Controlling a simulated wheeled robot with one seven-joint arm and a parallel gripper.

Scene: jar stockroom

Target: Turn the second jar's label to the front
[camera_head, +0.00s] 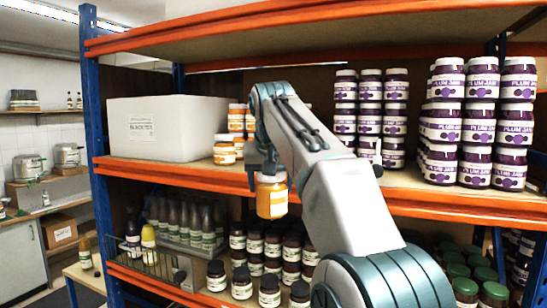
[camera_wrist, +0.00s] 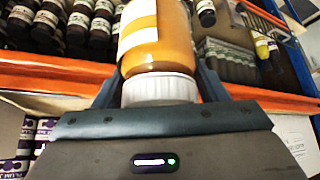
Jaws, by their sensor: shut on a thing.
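My gripper (camera_head: 269,172) is shut on an orange jar (camera_head: 271,198) by its white lid, in front of the middle shelf's edge. The held jar hangs upright below the gripper in the head view. In the wrist view the jar (camera_wrist: 158,50) shows orange contents, and part of a pale label is at its upper left. The jaws (camera_wrist: 160,88) sit on both sides of the white lid. More orange jars (camera_head: 225,150) stand on the middle shelf behind, to the left of my arm; my arm hides part of that row.
A white box (camera_head: 165,128) stands left on the middle shelf (camera_head: 420,196). Stacked plum jam jars (camera_head: 480,120) fill its right side. Dark jars (camera_head: 268,290) and a bottle crate (camera_head: 190,235) are on the lower shelf. A blue upright (camera_head: 92,120) bounds the left.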

